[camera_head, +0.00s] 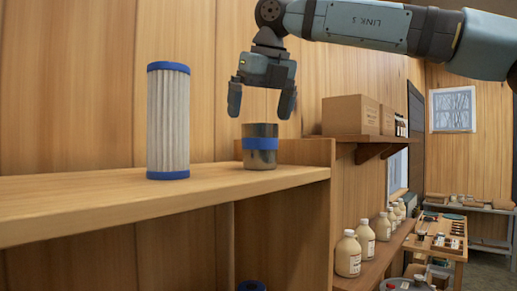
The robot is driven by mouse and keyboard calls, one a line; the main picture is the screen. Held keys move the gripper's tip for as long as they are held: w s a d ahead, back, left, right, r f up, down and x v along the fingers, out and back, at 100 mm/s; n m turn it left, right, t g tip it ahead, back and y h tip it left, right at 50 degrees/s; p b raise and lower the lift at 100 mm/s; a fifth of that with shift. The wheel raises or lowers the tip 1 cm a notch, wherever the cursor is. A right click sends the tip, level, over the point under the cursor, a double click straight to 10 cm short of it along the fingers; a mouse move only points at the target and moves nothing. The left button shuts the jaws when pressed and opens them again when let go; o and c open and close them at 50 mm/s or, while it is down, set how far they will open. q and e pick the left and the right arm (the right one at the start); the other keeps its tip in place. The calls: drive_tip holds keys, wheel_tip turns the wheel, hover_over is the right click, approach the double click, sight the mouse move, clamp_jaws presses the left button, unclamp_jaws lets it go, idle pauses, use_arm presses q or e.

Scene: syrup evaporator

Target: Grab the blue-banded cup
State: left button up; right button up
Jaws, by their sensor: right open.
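The blue-banded cup (260,158) is a dark metallic cup with a blue band around its middle. It stands upright on the wooden shelf (80,207), near the shelf's right end. My right gripper (262,112) points down above the cup with its two fingers spread apart. The fingertips are a little above the cup's rim in the picture, and nothing is between them. Whether the fingers line up with the cup in depth is hard to tell. My left gripper is not in view.
A tall pleated filter cartridge (168,122) with blue ends stands left of the cup. A low wooden end panel (306,152) rises close behind and right of the cup. Cardboard boxes (350,115) sit on another shelf, with several cream bottles (348,254) lower right.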

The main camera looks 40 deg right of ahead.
sight(258, 135)
drive_tip(key=f+p, duration=0.1)
drive_tip(key=f, duration=0.2)
drive_tip(key=shift+w+d+p, duration=0.15)
drive_tip(key=shift+d+p, duration=0.05)
drive_tip(key=shift+p, duration=0.2)
drive_tip(key=shift+x, duration=1.2)
drive_tip(key=shift+w+d+f, duration=0.1)
drive_tip(key=shift+w+d, duration=0.1)
drive_tip(key=shift+w, duration=0.05)
drive_tip(key=shift+s+a, duration=0.1)
drive_tip(key=shift+s, duration=0.05)
drive_tip(key=shift+s+a, duration=0.1)
drive_tip(key=c, duration=1)
